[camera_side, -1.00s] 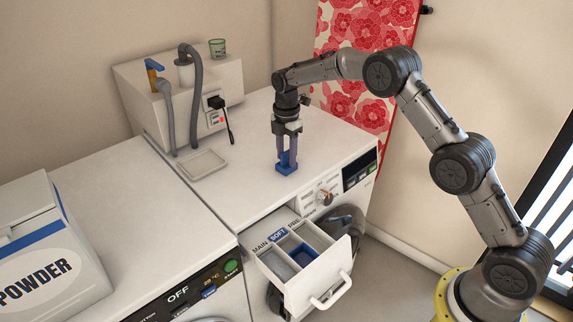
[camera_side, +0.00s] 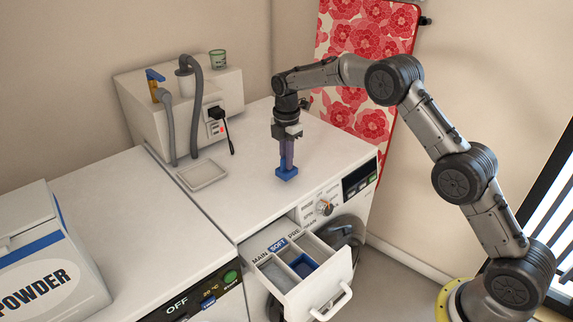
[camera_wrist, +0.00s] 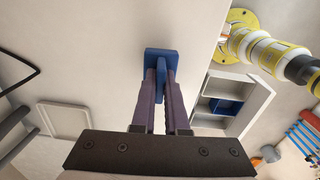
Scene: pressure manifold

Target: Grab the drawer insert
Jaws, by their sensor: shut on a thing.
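The blue drawer insert (camera_side: 286,174) is on top of the right-hand machine, with a flat base and an upright part. My gripper (camera_side: 286,164) points straight down over it, and its two fingers are shut on the upright part. In the wrist view the insert (camera_wrist: 160,55) shows its blue base beyond the fingertips, with its upright part between the fingers of my gripper (camera_wrist: 161,72). The base looks on or just above the machine top; I cannot tell which.
The detergent drawer (camera_side: 300,262) is pulled open at the machine front, with a blue piece in its middle compartment. A shallow white tray (camera_side: 203,174) lies left of my gripper. A wall unit with hoses (camera_side: 195,95) stands behind. A powder box (camera_side: 45,262) stands at left.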

